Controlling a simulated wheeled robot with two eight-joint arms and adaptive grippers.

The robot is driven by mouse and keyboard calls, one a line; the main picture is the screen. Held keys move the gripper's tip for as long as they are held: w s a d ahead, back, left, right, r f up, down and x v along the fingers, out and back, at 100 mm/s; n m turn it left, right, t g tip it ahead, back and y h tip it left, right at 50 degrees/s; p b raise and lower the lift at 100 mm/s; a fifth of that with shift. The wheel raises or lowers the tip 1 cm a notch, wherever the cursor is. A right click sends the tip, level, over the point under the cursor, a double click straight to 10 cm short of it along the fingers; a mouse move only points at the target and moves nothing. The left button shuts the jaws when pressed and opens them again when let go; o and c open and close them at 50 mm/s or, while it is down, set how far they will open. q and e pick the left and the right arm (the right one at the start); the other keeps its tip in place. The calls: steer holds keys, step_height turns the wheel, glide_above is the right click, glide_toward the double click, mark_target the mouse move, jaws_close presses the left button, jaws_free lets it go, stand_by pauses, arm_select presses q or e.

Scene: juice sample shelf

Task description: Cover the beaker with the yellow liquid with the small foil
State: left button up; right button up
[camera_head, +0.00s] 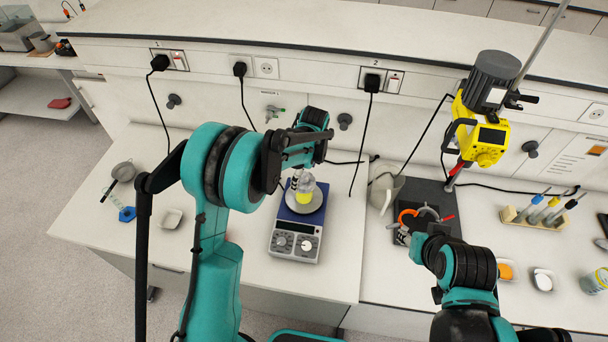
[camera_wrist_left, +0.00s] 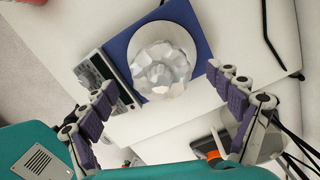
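The beaker with the yellow liquid (camera_head: 306,198) stands upright on the round plate of a blue and white device in the head view. A crumpled silvery foil (camera_wrist_left: 163,68) shows in the left wrist view, lying over the beaker's place on the round plate and hiding the liquid from above.
The blue and white device (camera_head: 296,244) has knobs at its front. A yellow overhead stirrer (camera_head: 484,140) hangs on a stand at right. Orange and grey rings (camera_head: 408,215) lie near my right gripper. A tube rack (camera_head: 540,215) stands further right. A small white dish (camera_head: 171,218) is at left.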

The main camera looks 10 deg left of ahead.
mark_target(308, 181)
arm_select(q)
step_height(308, 181, up, 12)
steer(key=d, duration=0.1)
steer(key=s+a+f+n+t+b, duration=0.3)
steer(key=s+f+n+b, duration=0.7)
steer(key=s+b, duration=0.2)
steer(key=s+a+f+n+t+h+b, duration=0.1)
steer(key=s+a+f+n+t+b, duration=0.2)
steer(key=s+f+n+b, duration=0.8)
steer(key=shift+s+a+n+t+b, duration=0.35)
steer(key=shift+s+b, duration=0.4)
steer(key=shift+b, duration=0.25)
stand_by(0.8)
